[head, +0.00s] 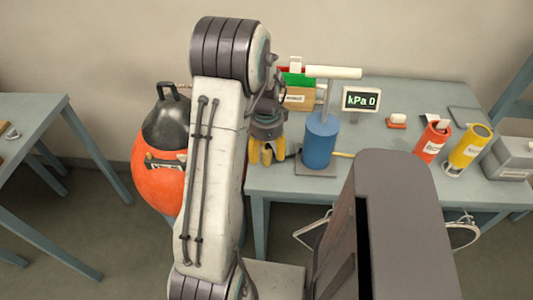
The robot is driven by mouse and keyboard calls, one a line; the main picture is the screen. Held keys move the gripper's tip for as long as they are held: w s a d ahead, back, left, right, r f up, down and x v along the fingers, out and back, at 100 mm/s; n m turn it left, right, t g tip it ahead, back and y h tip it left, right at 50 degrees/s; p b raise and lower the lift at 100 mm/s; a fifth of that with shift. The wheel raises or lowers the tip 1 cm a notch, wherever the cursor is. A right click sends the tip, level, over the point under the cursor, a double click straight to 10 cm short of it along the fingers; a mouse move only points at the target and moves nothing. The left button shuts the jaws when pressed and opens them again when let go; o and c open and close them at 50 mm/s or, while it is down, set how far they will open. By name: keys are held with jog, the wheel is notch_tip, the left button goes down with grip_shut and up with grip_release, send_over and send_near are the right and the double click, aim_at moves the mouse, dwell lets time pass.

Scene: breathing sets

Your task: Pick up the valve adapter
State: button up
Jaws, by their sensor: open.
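My gripper (266,157) has yellow fingers and points down at the left end of the grey-blue table (385,181). It is open, and I see nothing between its fingers. It is just left of the blue hand pump (320,142), which has a white T-handle. I cannot pick out the valve adapter for certain. My arm hides part of the table's left end, and my grey column covers the front middle.
A small screen reading "kPa 0" (361,99) stands behind the pump. A red cylinder (432,142), a yellow cylinder (469,147) and a grey box (512,157) stand at right.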

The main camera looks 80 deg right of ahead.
jog(key=shift+f, duration=0.8)
jog(key=shift+a, duration=0.1)
grip_shut()
